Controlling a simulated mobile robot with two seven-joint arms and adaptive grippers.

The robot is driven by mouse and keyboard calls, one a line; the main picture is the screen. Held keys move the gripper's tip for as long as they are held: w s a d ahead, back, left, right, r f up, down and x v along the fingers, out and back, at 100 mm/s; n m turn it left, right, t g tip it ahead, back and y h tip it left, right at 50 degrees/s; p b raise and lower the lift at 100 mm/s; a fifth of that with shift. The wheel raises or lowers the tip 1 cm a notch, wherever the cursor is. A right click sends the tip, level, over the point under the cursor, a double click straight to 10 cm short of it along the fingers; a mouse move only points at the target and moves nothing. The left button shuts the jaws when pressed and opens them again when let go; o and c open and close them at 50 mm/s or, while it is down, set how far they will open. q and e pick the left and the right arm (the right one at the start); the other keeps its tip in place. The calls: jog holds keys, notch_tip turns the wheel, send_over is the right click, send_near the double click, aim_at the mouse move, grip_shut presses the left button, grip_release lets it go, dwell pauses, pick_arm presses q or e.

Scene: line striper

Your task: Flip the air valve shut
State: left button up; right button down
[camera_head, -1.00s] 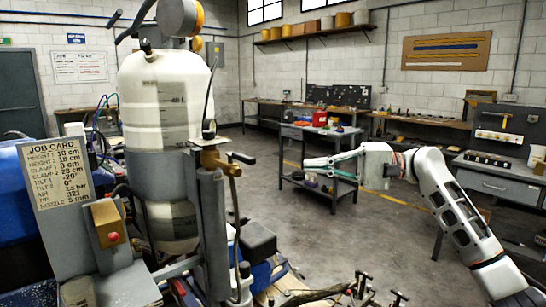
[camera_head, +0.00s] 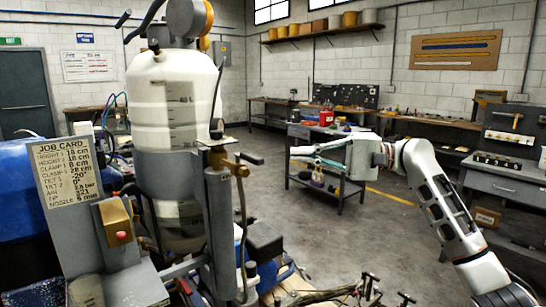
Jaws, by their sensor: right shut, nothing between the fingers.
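A brass valve (camera_head: 222,160) sits near the top of a grey post on the machine, just right of the white tank. A short dark lever (camera_head: 250,158) sticks out to the right from the valve, roughly level. It looks like the air valve, but I cannot read its position. My right gripper (camera_head: 292,154) comes in from the right with its fingers pointing left. Its fingers are closed and empty. In the picture the tips are a short gap to the right of the lever, apart from it. My left gripper is not in view.
The white tank (camera_head: 172,92) and a job card (camera_head: 64,170) are on the machine at left, with a yellow box bearing a red button (camera_head: 121,236). A grey cart (camera_head: 326,184) stands behind my right gripper. Hoses and clamps lie low in front. Open floor is at centre right.

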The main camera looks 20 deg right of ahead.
aim_at(248, 157)
jog(key=a, duration=0.7)
jog(key=shift+w, duration=0.1)
